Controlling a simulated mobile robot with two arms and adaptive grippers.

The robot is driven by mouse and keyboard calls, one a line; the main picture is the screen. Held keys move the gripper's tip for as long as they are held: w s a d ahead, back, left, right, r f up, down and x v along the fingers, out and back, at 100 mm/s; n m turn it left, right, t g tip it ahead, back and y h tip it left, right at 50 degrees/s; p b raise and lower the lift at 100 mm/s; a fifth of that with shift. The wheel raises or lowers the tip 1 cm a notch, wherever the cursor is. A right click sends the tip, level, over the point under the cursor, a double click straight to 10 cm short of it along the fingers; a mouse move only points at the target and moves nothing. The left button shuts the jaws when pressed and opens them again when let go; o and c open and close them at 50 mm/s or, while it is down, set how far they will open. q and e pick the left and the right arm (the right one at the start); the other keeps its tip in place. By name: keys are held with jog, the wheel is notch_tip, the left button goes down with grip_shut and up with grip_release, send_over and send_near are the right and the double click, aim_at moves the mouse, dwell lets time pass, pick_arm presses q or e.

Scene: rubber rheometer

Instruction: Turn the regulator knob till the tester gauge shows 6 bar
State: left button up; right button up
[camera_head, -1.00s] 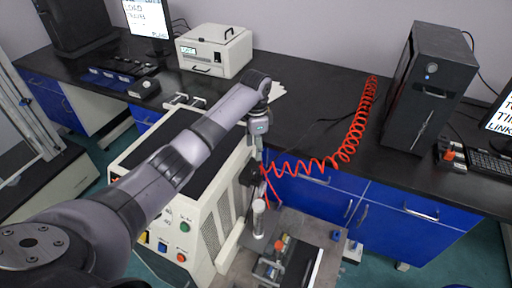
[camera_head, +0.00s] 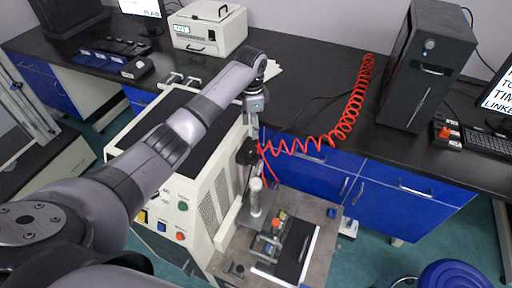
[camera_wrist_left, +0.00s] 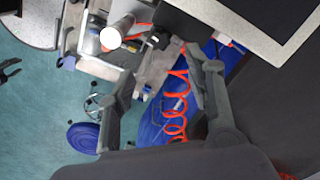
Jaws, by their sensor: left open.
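My left gripper (camera_head: 250,127) points down beside the back corner of the cream tester (camera_head: 205,190). In the left wrist view its two fingers (camera_wrist_left: 160,65) are spread and nothing is held between them. A dark round part (camera_head: 247,152), which looks like the regulator knob, is just below the fingers in the head view. A black knob-like part (camera_wrist_left: 157,40) shows just beyond the fingertips in the wrist view; contact cannot be told. No gauge dial or reading can be made out. A small dark pronged shape at the wrist view's left edge may be my right gripper.
A coiled red hose (camera_head: 345,125) runs from the knob area to the black bench (camera_head: 300,95). A black computer tower (camera_head: 425,65) and a blue stool (camera_head: 455,275) are at the right.

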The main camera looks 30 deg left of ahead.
pick_arm(q)
jog(key=n+b, duration=0.4)
jog(key=n, duration=1.7)
send_near(253, 151)
notch_tip(253, 151, down, 9)
jog(key=shift+a+f+p, duration=0.1)
jog(key=shift+p, duration=0.85)
jog(key=shift+c, duration=0.6)
grip_shut()
